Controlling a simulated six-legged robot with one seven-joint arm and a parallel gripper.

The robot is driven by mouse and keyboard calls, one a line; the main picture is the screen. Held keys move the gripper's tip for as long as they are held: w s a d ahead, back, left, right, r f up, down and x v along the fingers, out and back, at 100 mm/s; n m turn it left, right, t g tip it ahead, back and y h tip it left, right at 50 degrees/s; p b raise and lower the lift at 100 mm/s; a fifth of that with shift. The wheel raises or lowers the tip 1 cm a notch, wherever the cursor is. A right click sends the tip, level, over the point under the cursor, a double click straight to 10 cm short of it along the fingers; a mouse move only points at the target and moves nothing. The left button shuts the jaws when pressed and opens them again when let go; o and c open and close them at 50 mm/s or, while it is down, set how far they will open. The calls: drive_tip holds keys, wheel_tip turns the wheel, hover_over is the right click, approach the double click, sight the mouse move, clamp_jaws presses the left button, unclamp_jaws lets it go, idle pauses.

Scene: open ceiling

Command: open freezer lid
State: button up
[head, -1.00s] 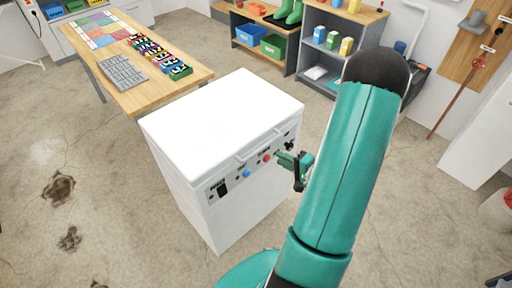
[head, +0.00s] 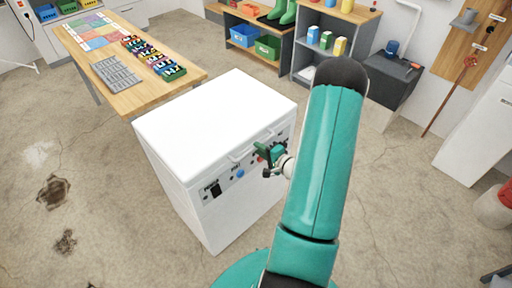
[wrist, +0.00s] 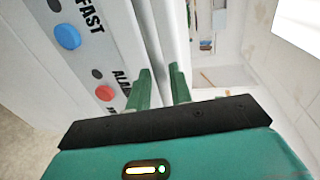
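The white chest freezer (head: 230,210) stands on the floor with its flat white lid (head: 215,120) closed. A thin white handle (head: 258,143) runs along the lid's front edge, above the control panel with a blue and a red button. My gripper (head: 263,159) is in front of the panel's right part, close below the handle. In the wrist view the green fingertips (wrist: 158,82) are apart, near a white bar and the panel with its blue button (wrist: 67,36) and red button (wrist: 104,93). I cannot tell whether the bar lies between the fingers.
A wooden table (head: 140,95) with cards and small coloured items stands behind the freezer to the left. Shelves (head: 325,60) and a dark cabinet (head: 392,75) stand at the back.

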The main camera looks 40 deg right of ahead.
drive_tip(key=shift+x, duration=1.25)
clamp_jaws()
